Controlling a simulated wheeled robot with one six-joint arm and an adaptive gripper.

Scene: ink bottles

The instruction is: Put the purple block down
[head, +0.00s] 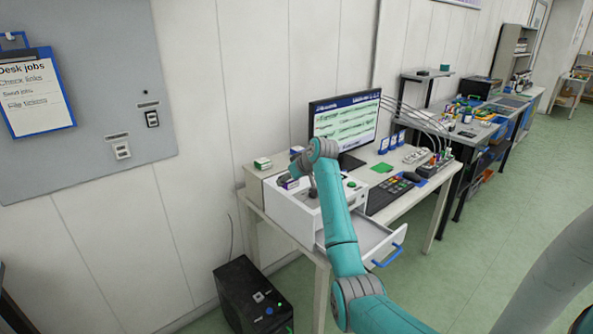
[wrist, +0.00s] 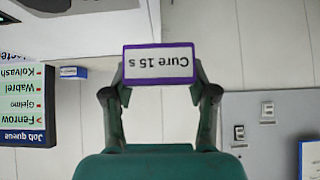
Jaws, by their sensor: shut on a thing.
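The purple block (wrist: 158,63) has a white face with a purple border and the words "Cure 15 s", which read upside down in the wrist view. My gripper (wrist: 158,80) is shut on it, with one dark finger at each side. In the head view, my gripper (head: 287,181) is over the left part of the white desk unit, and a small bit of purple shows there. My arm hides part of the unit. I cannot tell whether the block touches the surface below.
The white unit (head: 285,217) stands at the desk's left end, with a small green-and-white box (head: 262,163) behind. An open drawer (head: 375,237) with a blue handle juts out front.

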